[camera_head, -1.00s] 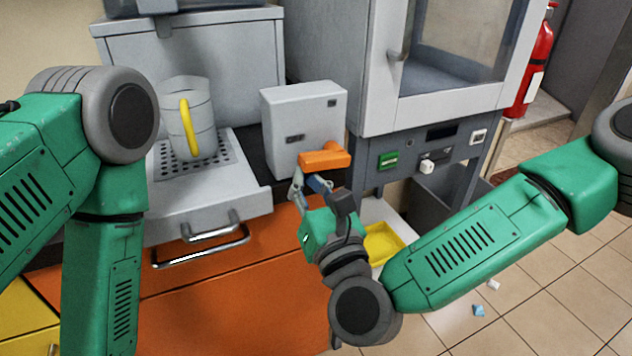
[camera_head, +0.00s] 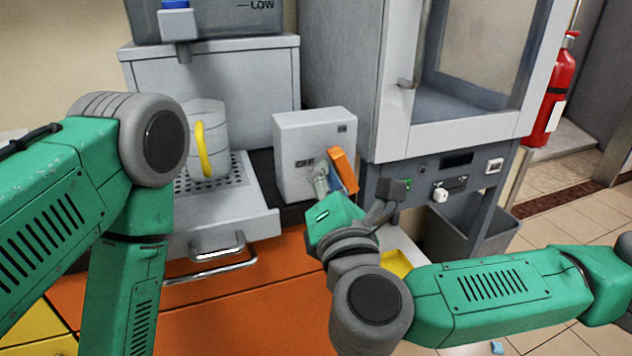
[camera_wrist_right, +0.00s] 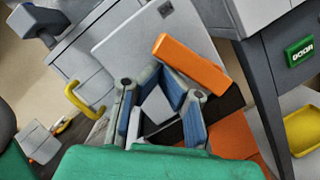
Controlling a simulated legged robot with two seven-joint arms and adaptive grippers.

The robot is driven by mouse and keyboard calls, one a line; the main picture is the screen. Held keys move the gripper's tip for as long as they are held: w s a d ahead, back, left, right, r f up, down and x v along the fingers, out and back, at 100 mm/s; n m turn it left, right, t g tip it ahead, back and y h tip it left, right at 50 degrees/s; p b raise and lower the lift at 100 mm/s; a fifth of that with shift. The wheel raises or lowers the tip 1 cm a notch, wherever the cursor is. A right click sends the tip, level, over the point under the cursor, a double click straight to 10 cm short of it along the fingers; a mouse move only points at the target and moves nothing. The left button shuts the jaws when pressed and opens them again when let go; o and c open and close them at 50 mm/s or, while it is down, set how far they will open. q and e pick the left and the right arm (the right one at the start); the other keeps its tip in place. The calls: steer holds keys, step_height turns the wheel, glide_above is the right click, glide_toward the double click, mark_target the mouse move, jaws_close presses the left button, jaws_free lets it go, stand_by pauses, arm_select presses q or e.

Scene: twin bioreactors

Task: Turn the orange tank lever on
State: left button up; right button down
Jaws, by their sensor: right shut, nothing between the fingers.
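The orange lever (camera_head: 343,170) sits on the front of a light grey box (camera_head: 305,135). It is tilted steeply, its upper end leaning left in the head view. In the right wrist view the lever (camera_wrist_right: 190,66) runs diagonally just beyond my fingers. My right gripper (camera_head: 328,175) is shut and empty, with its fingertips (camera_wrist_right: 161,78) close at the lever's lower left side. I cannot tell whether they touch it. The lever's pivot is partly hidden. My left arm shows at the left, but its gripper is out of view.
A pitcher with a yellow handle (camera_head: 203,150) stands on a perforated tray (camera_head: 242,175) to the left. A grey cabinet (camera_head: 400,100) with a glass door stands close on the right. A green door button (camera_wrist_right: 300,53) and a yellow tray (camera_wrist_right: 303,131) are nearby.

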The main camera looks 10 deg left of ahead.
steer(key=shift+w+d+r, duration=0.15)
steer(key=shift+w+r, duration=0.25)
steer(key=shift+r, duration=0.35)
steer(key=shift+w+d+r, duration=0.15)
steer(key=shift+d, duration=0.4)
steer(key=shift+r, duration=0.1)
